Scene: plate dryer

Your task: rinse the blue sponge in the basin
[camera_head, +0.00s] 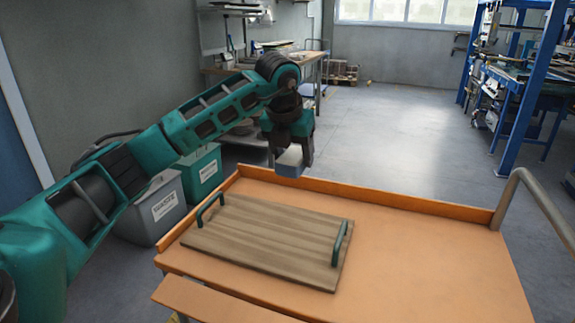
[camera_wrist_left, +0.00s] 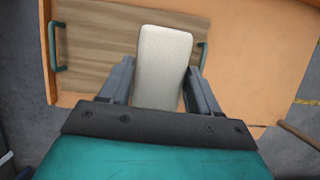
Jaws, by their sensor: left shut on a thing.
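My left gripper (camera_head: 291,153) is shut on a small block, pale on one face and blue-grey on another, which I take to be the sponge (camera_head: 289,164). It hangs near the far edge of the orange cart, beyond the wooden board. In the left wrist view the sponge (camera_wrist_left: 163,60) shows its pale face between the two fingers. I see no basin in either view. My right gripper is out of view.
A wooden board (camera_head: 260,240) with two green handles lies on the orange cart top (camera_head: 430,260). The cart's right part is bare. A grey bin (camera_head: 155,210) and a green bin (camera_head: 200,172) stand left of the cart. A metal rail (camera_head: 530,195) rises at right.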

